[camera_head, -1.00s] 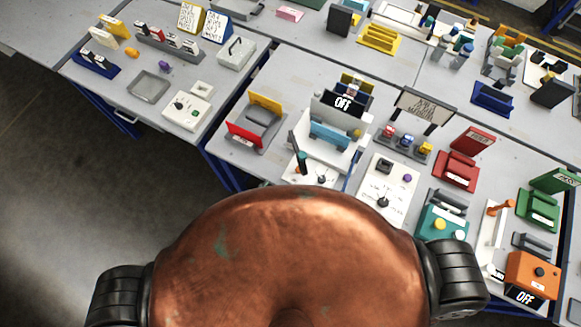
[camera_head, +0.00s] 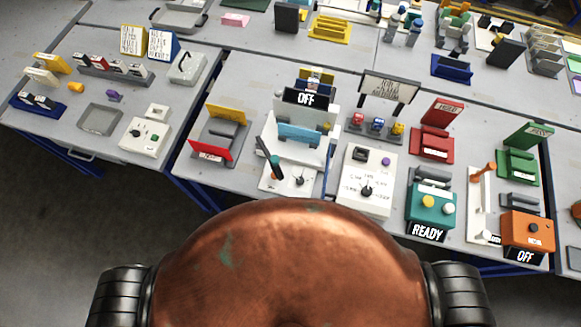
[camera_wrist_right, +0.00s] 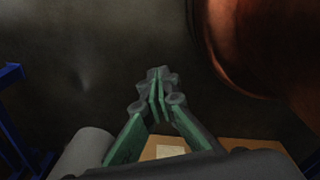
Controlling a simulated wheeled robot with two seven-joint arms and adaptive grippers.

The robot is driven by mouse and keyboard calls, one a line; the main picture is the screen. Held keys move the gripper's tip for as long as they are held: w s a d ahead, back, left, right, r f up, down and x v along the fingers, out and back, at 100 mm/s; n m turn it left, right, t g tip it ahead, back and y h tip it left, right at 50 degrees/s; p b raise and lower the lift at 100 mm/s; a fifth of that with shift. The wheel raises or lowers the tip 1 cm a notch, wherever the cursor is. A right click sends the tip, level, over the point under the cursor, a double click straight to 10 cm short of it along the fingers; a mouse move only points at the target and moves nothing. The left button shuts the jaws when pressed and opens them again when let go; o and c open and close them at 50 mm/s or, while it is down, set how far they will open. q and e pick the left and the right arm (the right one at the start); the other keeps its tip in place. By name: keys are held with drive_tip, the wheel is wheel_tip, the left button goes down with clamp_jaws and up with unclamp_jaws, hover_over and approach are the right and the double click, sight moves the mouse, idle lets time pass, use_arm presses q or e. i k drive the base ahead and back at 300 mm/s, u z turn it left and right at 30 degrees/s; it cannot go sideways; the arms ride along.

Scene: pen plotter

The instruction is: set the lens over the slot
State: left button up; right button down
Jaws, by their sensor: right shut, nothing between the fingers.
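I cannot make out a lens or a slot for certain among the small devices on the tables. A white machine (camera_head: 297,150) with a blue bar and an "OFF" sign (camera_head: 306,98) stands on the middle table, in the head view. My right gripper (camera_wrist_right: 157,92) shows in the right wrist view, its green-sided fingers together and empty, over dark floor and apart from every task object. My left gripper is in no view.
A white panel with a black knob (camera_head: 366,190), a teal "READY" box (camera_head: 431,210) and an orange "OFF" box (camera_head: 527,233) line the near edge. A red and yellow holder (camera_head: 211,151) stands to the left. A grey tray (camera_head: 100,119) lies on the left table.

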sight(274, 161)
drive_tip(key=z, duration=0.35)
drive_tip(key=k, duration=1.05)
drive_tip(key=u, duration=0.95)
